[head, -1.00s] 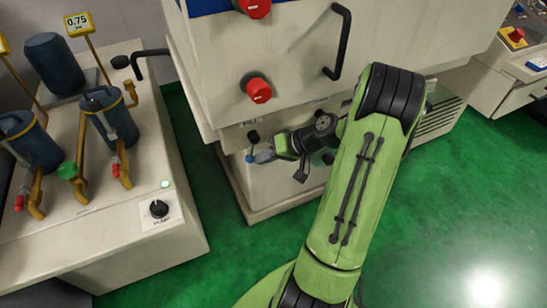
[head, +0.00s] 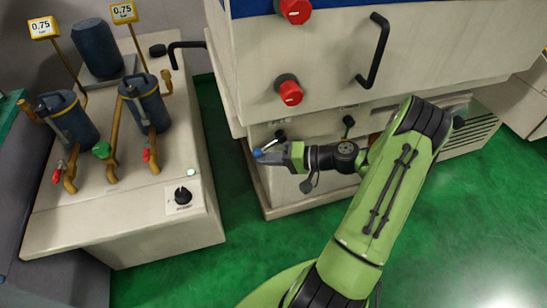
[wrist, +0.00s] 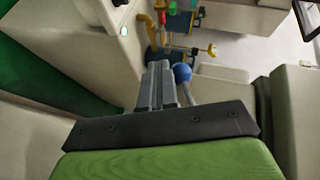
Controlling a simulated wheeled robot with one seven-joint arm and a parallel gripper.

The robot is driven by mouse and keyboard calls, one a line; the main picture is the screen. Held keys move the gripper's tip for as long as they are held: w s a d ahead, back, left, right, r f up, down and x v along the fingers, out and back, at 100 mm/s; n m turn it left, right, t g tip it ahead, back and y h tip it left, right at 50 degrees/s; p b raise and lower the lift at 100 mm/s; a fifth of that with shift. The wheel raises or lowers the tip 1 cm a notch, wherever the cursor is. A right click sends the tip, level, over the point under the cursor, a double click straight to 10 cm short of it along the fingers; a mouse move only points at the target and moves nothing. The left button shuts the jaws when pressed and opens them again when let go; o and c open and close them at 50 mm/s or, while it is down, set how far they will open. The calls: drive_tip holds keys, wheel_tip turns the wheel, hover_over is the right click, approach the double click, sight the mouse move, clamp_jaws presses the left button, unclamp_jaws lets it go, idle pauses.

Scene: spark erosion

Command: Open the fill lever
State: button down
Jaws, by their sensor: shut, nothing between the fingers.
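The fill lever is a thin pale rod with a blue ball (head: 257,152) at its free end, on the lower front of the machine. In the head view it slants down and left from a black hub (head: 280,134). My gripper (head: 263,158) is shut and empty, with its fingertips right beside the blue ball. In the wrist view the ball (wrist: 182,72) is just right of the shut fingers (wrist: 160,80), and the rod runs down behind them. The ball is not between the fingers. Whether they touch the lever I cannot tell.
A second black-knobbed lever (head: 348,122) is further right on the machine. Red knobs (head: 289,92) and a black door handle (head: 374,50) are above. A cabinet (head: 130,225) with blue filter canisters (head: 148,103) stands left, across a green floor gap (head: 222,150).

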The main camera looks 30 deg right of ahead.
drive_tip(key=shift+w+a+r+t+y, duration=0.15)
drive_tip(key=shift+a+r+t+y, duration=0.15)
drive_tip(key=shift+a+r+y, duration=0.2)
drive_tip(key=shift+a+r+m, duration=0.1)
drive_tip(key=shift+m, duration=0.2)
idle(0.4)
idle(0.5)
